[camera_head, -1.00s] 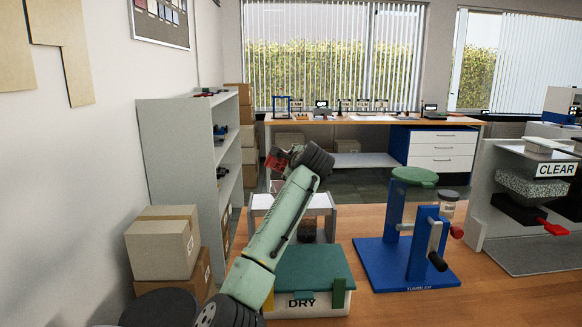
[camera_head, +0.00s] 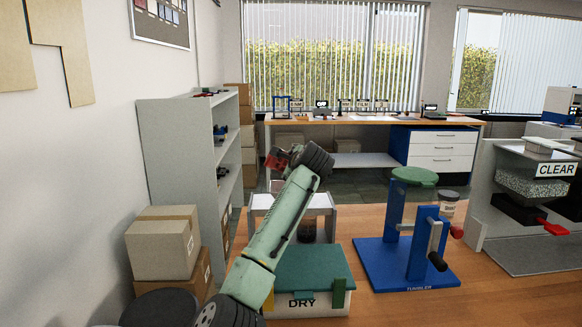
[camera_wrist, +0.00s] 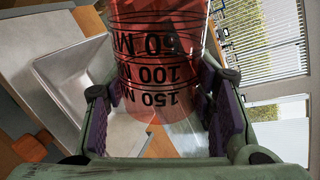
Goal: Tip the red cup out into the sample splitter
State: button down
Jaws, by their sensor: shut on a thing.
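The red cup (camera_wrist: 165,65) is see-through with black volume marks, which read upside down in the wrist view. My gripper (camera_wrist: 163,112) is shut on it, with a purple pad on each side. In the head view the cup (camera_head: 275,160) shows partly, in the air beyond my wrist. A pale stand that looks like the sample splitter (camera_head: 327,215) is below it, partly hidden by my arm. In the wrist view a pale sloped trough (camera_wrist: 75,85), likely part of the splitter, lies left of the cup. I cannot tell the cup's exact tilt or contents.
A white DRY box with a green lid (camera_head: 312,268) stands in front of the splitter. A blue tumbler stand (camera_head: 405,262) is to the right, and the CLEAR press (camera_head: 545,195) is farther right. Shelves (camera_head: 180,150) and cardboard boxes (camera_head: 160,248) are at left.

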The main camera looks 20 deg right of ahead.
jog(key=shift+r, duration=2.05)
jog(key=n+g+h, duration=0.1)
jog(key=n+h, duration=0.1)
jog(key=n, duration=0.2)
jog(key=shift+r+h, duration=0.15)
jog(key=shift+h, duration=0.25)
jog(key=n+h, duration=0.1)
jog(key=n, duration=0.1)
jog(key=n+h, duration=0.1)
jog(key=shift+r+n, duration=0.2)
jog(key=shift+n, duration=0.2)
jog(key=n+h, duration=0.3)
jog(key=n, duration=0.1)
jog(key=shift+r, duration=0.15)
jog(key=n+h, duration=0.1)
jog(key=n, duration=0.3)
jog(key=shift+d+r+t+h+b, duration=0.1)
jog(key=shift+r+t+h+b, duration=0.1)
jog(key=shift+t+h+b, duration=0.15)
jog(key=shift+r+n+h, duration=0.25)
jog(key=shift+r+n, duration=0.05)
jog(key=shift+n, duration=0.4)
jog(key=shift+s+f, duration=0.1)
